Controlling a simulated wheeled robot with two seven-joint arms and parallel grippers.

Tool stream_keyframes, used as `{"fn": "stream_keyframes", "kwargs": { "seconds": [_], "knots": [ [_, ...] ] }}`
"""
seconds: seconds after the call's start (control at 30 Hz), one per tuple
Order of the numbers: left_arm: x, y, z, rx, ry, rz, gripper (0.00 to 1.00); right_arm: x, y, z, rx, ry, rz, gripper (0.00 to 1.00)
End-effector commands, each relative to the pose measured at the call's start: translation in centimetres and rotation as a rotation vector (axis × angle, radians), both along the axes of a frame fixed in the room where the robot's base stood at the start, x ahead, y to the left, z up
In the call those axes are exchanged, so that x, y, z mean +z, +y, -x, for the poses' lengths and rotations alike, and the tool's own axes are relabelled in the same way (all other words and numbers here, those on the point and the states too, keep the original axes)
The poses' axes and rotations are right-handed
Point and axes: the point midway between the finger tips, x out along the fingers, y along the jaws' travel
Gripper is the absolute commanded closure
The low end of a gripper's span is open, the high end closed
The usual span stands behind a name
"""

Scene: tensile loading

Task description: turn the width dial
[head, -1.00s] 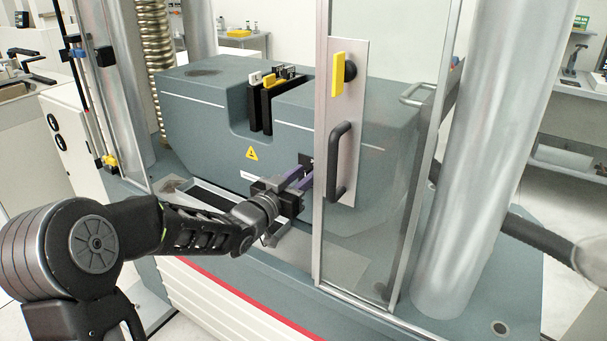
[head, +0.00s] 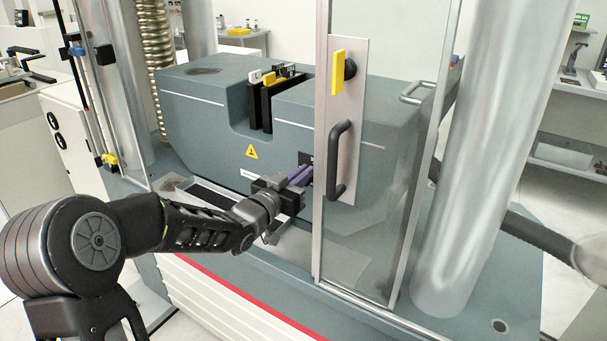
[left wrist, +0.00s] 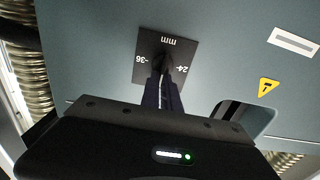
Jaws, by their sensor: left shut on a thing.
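The width dial sits on a black plate (left wrist: 166,50) marked "mm", "36" and "24" on the front face of the grey-blue machine block. The plate appears upside down in the left wrist view. My left gripper (head: 304,177) reaches in from the left, just left of the glass door's frame. In the left wrist view its fingers (left wrist: 163,88) are close together, shut on the dark dial knob (left wrist: 163,65). The fingers hide most of the knob, so its setting cannot be read. My right gripper is not in view.
A glass door with a metal frame (head: 321,200), a black handle (head: 338,160) and a yellow latch (head: 337,72) stands just right of my left gripper. A thick metal column (head: 480,150) is farther right. Dark specimen jaws (head: 261,105) sit in the block's notch above.

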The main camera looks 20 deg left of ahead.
Motion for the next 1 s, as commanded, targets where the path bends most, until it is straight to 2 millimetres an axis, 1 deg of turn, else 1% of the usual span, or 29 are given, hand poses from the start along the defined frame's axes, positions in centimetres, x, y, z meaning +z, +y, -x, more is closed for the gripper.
{"fn": "stream_keyframes", "kwargs": {
  "seconds": [0.33, 0.57, 0.77, 1.0],
  "knots": [
    [-0.02, 0.03, 0.01, 0.0, 0.003, 0.019, 1.0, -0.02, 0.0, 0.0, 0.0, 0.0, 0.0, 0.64],
    [-0.04, 0.2, -0.02, 0.001, 0.013, 0.095, 1.0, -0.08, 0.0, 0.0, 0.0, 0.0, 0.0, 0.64],
    [-0.07, 0.48, -0.06, 0.001, 0.031, 0.225, 1.0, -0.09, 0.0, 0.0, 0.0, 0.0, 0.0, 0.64],
    [-0.12, 0.86, -0.1, 0.001, 0.061, 0.435, 1.0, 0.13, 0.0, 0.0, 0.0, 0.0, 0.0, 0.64]
  ]
}}
